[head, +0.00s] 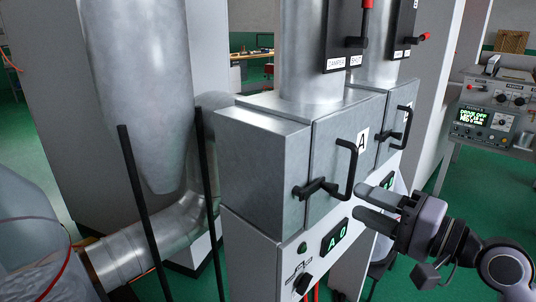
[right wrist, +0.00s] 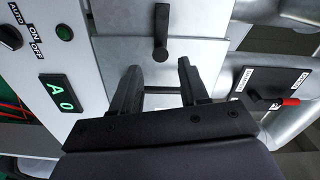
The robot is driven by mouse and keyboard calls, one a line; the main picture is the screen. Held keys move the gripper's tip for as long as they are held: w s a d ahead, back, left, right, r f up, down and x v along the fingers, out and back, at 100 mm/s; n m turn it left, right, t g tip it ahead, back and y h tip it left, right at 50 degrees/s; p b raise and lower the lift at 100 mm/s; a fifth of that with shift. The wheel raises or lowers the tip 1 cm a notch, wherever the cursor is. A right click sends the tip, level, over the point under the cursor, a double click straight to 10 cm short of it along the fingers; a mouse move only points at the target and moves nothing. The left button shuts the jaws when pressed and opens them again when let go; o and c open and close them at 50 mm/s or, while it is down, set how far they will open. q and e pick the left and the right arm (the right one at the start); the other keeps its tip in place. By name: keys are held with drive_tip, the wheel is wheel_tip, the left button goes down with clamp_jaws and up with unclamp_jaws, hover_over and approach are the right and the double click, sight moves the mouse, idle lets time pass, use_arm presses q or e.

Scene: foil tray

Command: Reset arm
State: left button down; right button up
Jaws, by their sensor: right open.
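My right gripper (head: 360,201) comes in from the lower right in the head view. Its two fingers are spread and empty, pointing left toward the metal cabinet A. In the right wrist view my right gripper (right wrist: 158,68) also shows open, with nothing between its fingers. The black door handle (head: 352,172) of cabinet A is just left of and above the fingertips in the head view. A black handle (right wrist: 161,32) shows beyond the fingertips in the right wrist view, apart from them. My left gripper is not in view.
Cabinet A (head: 262,160) stands on a white base with a green display (head: 337,236) and a knob (head: 302,282). A second handled door (head: 400,128) is to its right. Two black posts (head: 140,200) and large ducts (head: 140,80) are at left. A control console (head: 490,118) stands at right.

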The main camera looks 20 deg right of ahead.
wheel_tip(320, 180, down, 20)
drive_tip(key=s+n+g+h, duration=0.1)
drive_tip(key=n+g+h, duration=0.15)
drive_tip(key=h, duration=0.25)
drive_tip(key=s+a+f+n+g+h, duration=0.1)
drive_tip(key=s+a+f+n, duration=0.3)
drive_tip(key=s+f, duration=0.2)
drive_tip(key=s+a+f+n+g+h+p, duration=0.1)
drive_tip(key=s+a+f+n, duration=0.2)
drive_tip(key=f, duration=0.6)
drive_tip(key=s+n, duration=0.2)
drive_tip(key=s, duration=0.1)
drive_tip(key=shift+a+f+p, duration=0.3)
drive_tip(key=shift+a+f, duration=0.05)
drive_tip(key=shift+a, duration=0.05)
drive_tip(key=shift+g, duration=0.25)
